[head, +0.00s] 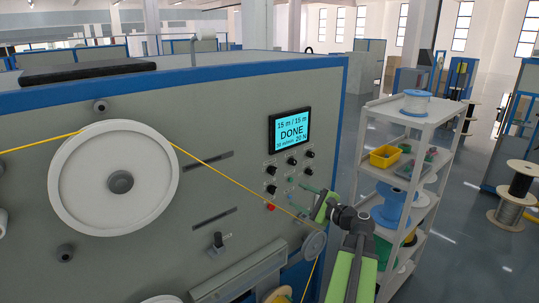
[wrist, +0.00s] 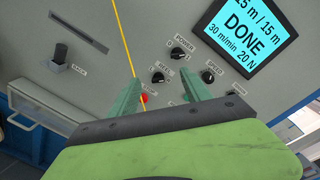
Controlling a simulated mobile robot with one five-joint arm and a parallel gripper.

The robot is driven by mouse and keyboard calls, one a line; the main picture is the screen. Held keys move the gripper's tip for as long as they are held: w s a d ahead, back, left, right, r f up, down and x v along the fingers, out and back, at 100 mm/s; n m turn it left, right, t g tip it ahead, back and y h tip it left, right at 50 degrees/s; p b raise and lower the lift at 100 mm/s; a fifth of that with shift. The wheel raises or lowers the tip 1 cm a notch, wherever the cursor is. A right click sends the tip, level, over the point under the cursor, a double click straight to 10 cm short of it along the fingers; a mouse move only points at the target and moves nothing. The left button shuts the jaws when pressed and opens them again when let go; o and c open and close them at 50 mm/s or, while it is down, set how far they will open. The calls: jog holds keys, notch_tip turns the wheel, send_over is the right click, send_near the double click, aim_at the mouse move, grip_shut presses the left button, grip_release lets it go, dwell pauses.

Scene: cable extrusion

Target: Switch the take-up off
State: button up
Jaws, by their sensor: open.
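The grey machine panel carries a lit screen (head: 290,129) reading DONE, 15 m / 15 m; the screen also shows in the wrist view (wrist: 245,35). Several black knobs sit below it. In the wrist view, one knob (wrist: 178,54) is labelled POWER, one (wrist: 158,77) seems labelled REEL, and one (wrist: 208,76) SPEED. A red button (wrist: 144,98) shows beside my left finger. No take-up label is readable. My gripper (wrist: 160,82) is open and empty, its green fingers pointing at the panel, with the REEL knob seen between them. Contact cannot be told.
A yellow cable (head: 215,171) runs from a large white wheel (head: 115,180) across the panel to a small pulley (head: 314,245), passing close to my gripper. A black lever (head: 218,241) stands left of it. A shelf cart (head: 413,113) with spools stands right, beyond open floor.

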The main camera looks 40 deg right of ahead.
notch_tip(320, 180, up, 2)
jog(key=s+d+m+h, duration=0.1)
jog(key=s+d, duration=0.1)
jog(key=d, duration=0.1)
send_near(275, 172)
jog(key=shift+t, duration=0.3)
jog(key=w, duration=0.9)
jog(key=shift+w+d+f, duration=0.25)
jog(key=shift+w+d, duration=0.05)
jog(key=shift+w, duration=0.05)
